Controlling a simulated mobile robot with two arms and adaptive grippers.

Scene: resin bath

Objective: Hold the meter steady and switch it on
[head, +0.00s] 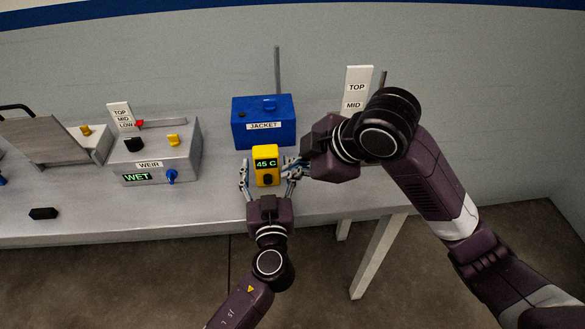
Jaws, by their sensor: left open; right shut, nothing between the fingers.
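The meter (265,153) is a small yellow box standing upright on the bench, with a lit green display reading "45 C" and a dark round knob low on its front. My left gripper (268,172) is open in front of it, with one finger on each side of the meter. Whether these fingers touch it I cannot tell. My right gripper (288,171) is shut and empty, close to the meter's right side. Its fingertips overlap the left gripper's right finger in the picture, so contact is unclear.
A blue box labelled JACKET (263,128) stands just behind the meter. A grey WEIR box (156,158) with knobs and a lit WET display is to the left. A TOP/MID plate (356,88) rises behind my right arm. A small black block (43,214) lies front left.

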